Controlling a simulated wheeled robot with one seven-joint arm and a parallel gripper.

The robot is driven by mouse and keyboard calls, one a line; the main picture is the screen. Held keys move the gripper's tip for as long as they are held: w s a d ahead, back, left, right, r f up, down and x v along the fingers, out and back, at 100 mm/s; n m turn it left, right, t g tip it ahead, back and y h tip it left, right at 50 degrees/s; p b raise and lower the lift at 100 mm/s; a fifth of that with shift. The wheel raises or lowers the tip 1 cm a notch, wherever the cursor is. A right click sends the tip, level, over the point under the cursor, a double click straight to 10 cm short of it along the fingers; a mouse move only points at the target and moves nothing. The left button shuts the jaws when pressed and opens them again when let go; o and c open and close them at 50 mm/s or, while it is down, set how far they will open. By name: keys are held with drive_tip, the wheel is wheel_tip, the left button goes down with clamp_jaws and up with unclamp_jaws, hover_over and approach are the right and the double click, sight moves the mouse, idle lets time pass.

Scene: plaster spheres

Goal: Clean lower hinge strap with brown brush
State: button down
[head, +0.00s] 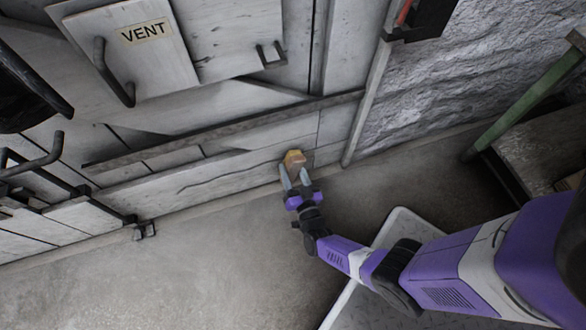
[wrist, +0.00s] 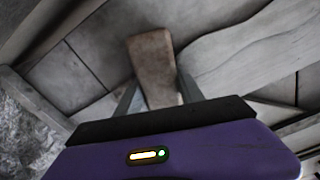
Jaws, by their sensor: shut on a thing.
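My gripper (head: 294,180) is shut on the brown brush (head: 294,159), a small tan-brown block held between the fingertips. In the wrist view the brush (wrist: 153,62) sticks out ahead of the fingers (wrist: 157,98). A long dark strap (head: 225,131) runs slantwise across the lower part of the grey plank door; it looks like the lower hinge strap. In the head view the brush is a little below this strap, in front of the bottom planks. I cannot tell whether the brush touches the door.
A VENT panel (head: 146,34) with a dark handle (head: 112,73) is on the upper door. Dark bars and a handle (head: 35,155) jut out at left. A rough stone wall (head: 430,85) and a green-framed bench (head: 530,100) stand at right. The floor (head: 200,270) at lower left is clear.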

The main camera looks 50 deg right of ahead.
sight(296, 168)
drive_tip(key=shift+a+f, duration=0.1)
drive_tip(key=shift+f, duration=0.3)
drive_tip(key=shift+w, duration=0.1)
drive_tip(key=shift+r, duration=0.2)
drive_tip(key=shift+s+d+r+p, duration=0.15)
drive_tip(key=shift+d+r+p, duration=0.05)
drive_tip(key=shift+r+p, duration=0.45)
drive_tip(key=shift+s+d+r+p, duration=0.1)
drive_tip(key=shift+d+r+p, duration=0.05)
drive_tip(key=shift+r+p, duration=0.5)
drive_tip(key=shift+s+d+r+p, duration=0.15)
drive_tip(key=shift+d+r+p, duration=0.05)
drive_tip(key=shift+r+p, duration=0.45)
drive_tip(key=shift+w+a+f+b, duration=0.15)
drive_tip(key=shift+a+f+b, duration=0.05)
drive_tip(key=shift+f+b, duration=0.5)
drive_tip(key=shift+w+a+f+b, duration=0.1)
drive_tip(key=shift+a+f+b, duration=0.05)
drive_tip(key=shift+f+b, duration=0.55)
drive_tip(key=shift+w+a+f+b, duration=0.15)
drive_tip(key=shift+a+f+b, duration=0.05)
drive_tip(key=shift+f+b, duration=0.5)
